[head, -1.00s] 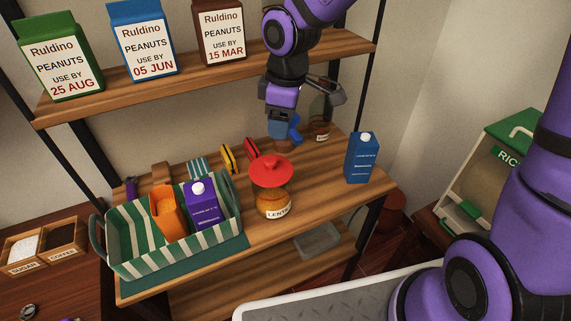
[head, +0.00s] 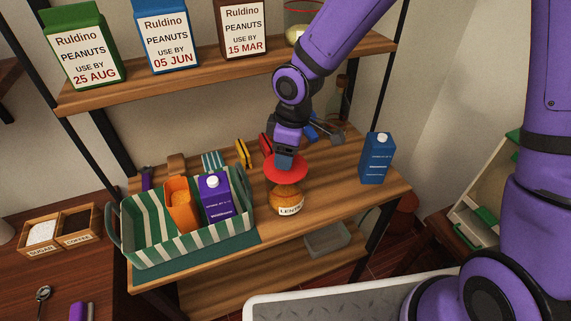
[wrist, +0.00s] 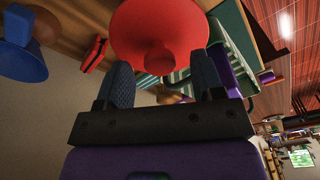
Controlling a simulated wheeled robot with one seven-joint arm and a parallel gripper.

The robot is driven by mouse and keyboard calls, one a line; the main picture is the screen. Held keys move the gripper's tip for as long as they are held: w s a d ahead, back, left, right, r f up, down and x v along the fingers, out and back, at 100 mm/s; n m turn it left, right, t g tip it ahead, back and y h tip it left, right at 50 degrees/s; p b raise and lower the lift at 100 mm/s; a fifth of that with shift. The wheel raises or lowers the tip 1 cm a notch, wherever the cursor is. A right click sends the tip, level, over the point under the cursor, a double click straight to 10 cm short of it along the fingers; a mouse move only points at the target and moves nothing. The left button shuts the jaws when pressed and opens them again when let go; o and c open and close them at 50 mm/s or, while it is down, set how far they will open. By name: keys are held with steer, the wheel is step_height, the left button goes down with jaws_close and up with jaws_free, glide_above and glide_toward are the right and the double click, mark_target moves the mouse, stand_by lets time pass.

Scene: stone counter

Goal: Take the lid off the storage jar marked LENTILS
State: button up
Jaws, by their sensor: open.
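The storage jar (head: 288,200) stands near the front edge of the shelf's wooden board, with amber contents and a label of which "LENTI" shows. Its red lid (head: 272,174) sits on top, partly covered by my gripper (head: 284,163) in the head view. In the wrist view the red lid (wrist: 160,25) has its knob (wrist: 160,62) pointing toward me. My gripper (wrist: 163,80) is open, its two dark fingers apart on either side of the knob's line. I cannot tell whether the fingers touch the knob.
A green-striped basket (head: 133,240) with cartons stands left of the jar, and a blue carton (head: 377,160) to the right. A blue lid (head: 311,131) is close behind my gripper; it also shows in the wrist view (wrist: 20,62). The upper shelf (head: 190,88) holds peanut cartons.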

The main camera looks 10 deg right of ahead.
steer(key=shift+a+f, duration=0.15)
steer(key=shift+f, duration=0.95)
steer(key=c, duration=1)
steer(key=shift+r, duration=0.2)
